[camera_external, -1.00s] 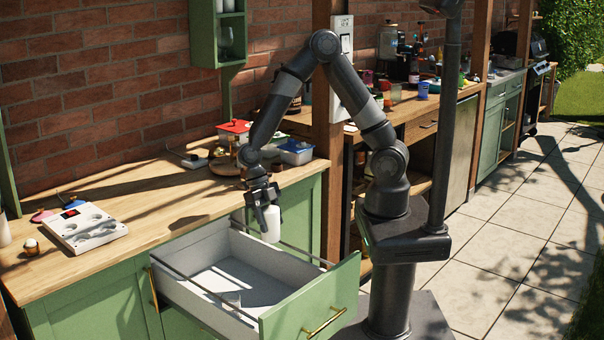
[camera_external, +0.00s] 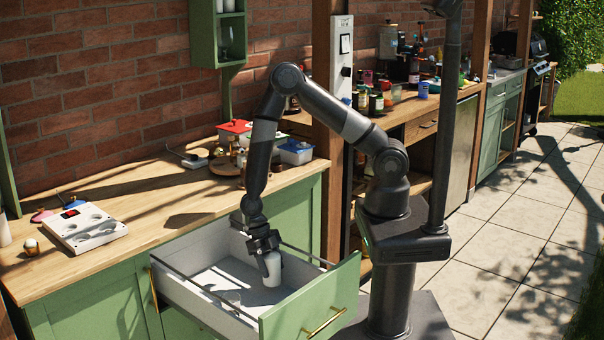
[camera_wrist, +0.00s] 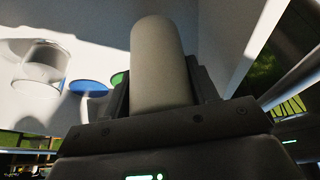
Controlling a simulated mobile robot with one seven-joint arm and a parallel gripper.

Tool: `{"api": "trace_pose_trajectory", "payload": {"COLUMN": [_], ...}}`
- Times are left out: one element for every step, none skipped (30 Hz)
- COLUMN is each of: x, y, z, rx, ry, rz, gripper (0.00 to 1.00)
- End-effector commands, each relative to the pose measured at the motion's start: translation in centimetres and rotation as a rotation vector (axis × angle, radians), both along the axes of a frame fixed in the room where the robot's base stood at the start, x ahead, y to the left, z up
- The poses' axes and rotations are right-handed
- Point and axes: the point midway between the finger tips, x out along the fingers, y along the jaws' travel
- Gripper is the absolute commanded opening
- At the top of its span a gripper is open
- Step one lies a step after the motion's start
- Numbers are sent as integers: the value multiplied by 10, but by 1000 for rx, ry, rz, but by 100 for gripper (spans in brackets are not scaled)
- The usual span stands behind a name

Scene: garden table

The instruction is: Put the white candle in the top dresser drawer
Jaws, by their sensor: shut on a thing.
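The white candle (camera_external: 272,268) is a smooth cylinder, held upright inside the open top drawer. My gripper (camera_external: 265,248) is shut on it from above. In the wrist view the candle (camera_wrist: 161,65) stands between the two dark fingers and looks grey in shade. The drawer (camera_external: 300,304) is pulled far out of the green dresser, with white inner walls, a green front and a brass handle. I cannot tell whether the candle touches the drawer floor.
Thin rails run along the drawer sides.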

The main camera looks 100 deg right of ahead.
Motion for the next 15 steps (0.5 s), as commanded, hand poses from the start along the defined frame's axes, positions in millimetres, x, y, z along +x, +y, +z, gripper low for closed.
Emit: {"api": "trace_pose_trajectory", "payload": {"x": [-1,-1,-1,-1,-1,-1,0,-1,-1,0,0,0,0,0,0], "y": [1,1,1,1,0,0,0,1,1,1,0,0,0,0,0], "z": [-5,-8,-13,-17,-22,-27,-30,-32,-34,-35,-35,-34,-34,-34,-34], "rx": [0,0,0,0,0,0,1,0,-1,0,0,-1,-1,0,0], "ry": [1,2,4,4,3,3,2,3,2,1,1,1,1,1,1], "rz": [1,2,2,1,0,0,0,1,1,0,0,0,0,0,0], "gripper": [24,24,24,24,24,24,24,24,24,24,24,24,24,24,24]}}
